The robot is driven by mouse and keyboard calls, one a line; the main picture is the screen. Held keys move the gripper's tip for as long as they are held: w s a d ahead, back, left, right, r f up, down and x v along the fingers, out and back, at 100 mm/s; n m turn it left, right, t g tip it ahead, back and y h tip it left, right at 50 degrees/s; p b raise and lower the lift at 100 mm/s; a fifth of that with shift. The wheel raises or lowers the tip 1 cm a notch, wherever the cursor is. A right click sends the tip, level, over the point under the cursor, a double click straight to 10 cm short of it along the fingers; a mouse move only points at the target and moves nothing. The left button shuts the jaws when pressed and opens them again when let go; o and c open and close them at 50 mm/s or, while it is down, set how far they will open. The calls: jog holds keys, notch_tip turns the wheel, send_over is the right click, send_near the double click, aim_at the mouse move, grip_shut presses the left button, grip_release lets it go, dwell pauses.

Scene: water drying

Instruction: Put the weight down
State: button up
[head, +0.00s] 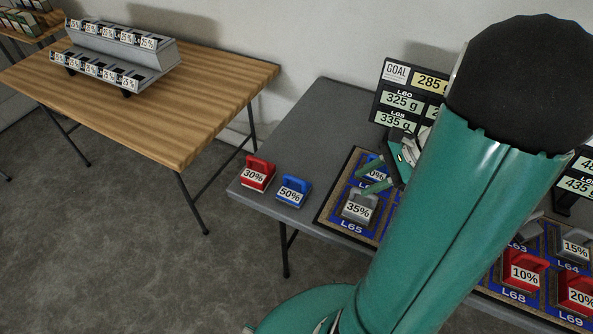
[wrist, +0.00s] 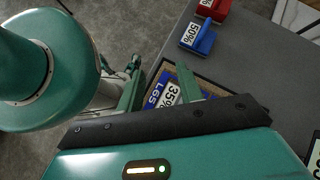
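A grey weight labelled 35% (head: 358,207) sits on the mat spot marked L65 in the head view. Its white label also shows in the wrist view (wrist: 173,93). My gripper (head: 373,177) is just behind and above this weight, its two green fingers spread apart. In the wrist view the fingers of my gripper (wrist: 160,88) stand wide, with the label between them in the picture. I see nothing clamped. Another weight (head: 377,174), its label ending in 0%, is partly hidden behind the fingers. Whether the fingers touch either weight is unclear.
A red 30% weight (head: 257,173) and a blue 50% weight (head: 293,191) stand on the grey table (head: 290,150), left of the mat. Display boards (head: 400,92) stand behind. More weights (head: 524,272) sit at right. A wooden table (head: 215,90) holds a grey rack (head: 120,55).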

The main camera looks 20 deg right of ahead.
jog(key=s+a+r+n+t+h, duration=0.1)
jog(key=a+r+n+h, duration=0.3)
jog(key=a+r+n, duration=0.3)
jog(key=a+r+n+t+h, duration=0.1)
jog(key=a+r+n+h, duration=0.3)
jog(key=a+n, duration=0.9)
notch_tip(320, 180, up, 4)
jog(key=shift+s+f+n+h, duration=0.15)
jog(key=shift+s+n+h, duration=0.15)
jog(key=shift+s, duration=0.1)
